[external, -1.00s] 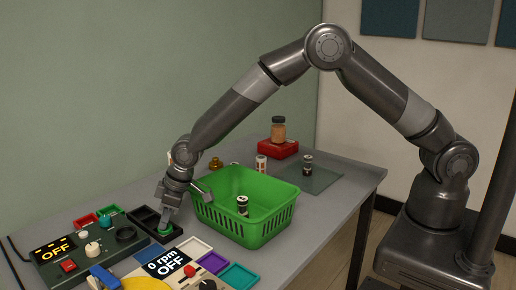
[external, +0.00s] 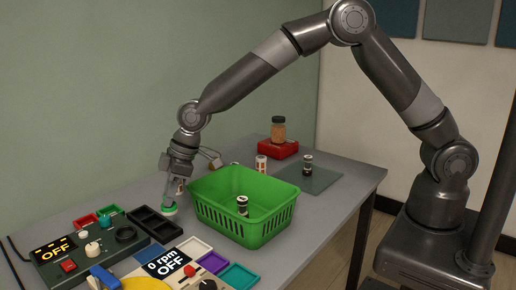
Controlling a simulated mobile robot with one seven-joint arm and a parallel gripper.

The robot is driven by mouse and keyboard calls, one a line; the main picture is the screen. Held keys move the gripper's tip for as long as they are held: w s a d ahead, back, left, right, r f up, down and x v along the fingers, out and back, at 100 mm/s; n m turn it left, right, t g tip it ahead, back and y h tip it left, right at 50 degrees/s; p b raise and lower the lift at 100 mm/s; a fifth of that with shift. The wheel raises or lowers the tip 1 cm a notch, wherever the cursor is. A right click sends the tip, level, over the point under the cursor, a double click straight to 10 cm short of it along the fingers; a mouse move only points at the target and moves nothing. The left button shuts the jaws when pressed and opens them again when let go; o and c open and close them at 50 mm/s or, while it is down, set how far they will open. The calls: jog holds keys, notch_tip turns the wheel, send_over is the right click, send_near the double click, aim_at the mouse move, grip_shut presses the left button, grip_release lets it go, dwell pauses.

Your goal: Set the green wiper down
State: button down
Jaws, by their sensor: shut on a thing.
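The green wiper (external: 169,210) is a small round green piece at the tips of my gripper (external: 169,199). My gripper is shut on it, pointing down, to the left of the green basket (external: 238,230) and beyond the black compartment tray (external: 156,226). Whether the wiper touches the table or hangs just above it cannot be told. The fingers hide its upper part.
The green basket, with a small dark jar (external: 242,204) inside, stands close on the right. A control box (external: 75,255) and coloured trays crowd the front left. A red block (external: 280,149) with a jar and a glass plate (external: 314,178) lie behind.

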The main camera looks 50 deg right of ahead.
jog(key=s+n+g, duration=0.6)
jog(key=s+n, duration=0.9)
jog(key=s, duration=0.7)
jog(key=shift+h, duration=0.4)
jog(key=f, duration=0.9)
jog(key=shift+w+d, duration=0.2)
jog(key=shift+w, duration=0.05)
jog(key=c, duration=1.3)
grip_release()
jog(key=shift+f, duration=0.15)
jog(key=v, duration=1.2)
jog(key=shift+s+r, duration=0.2)
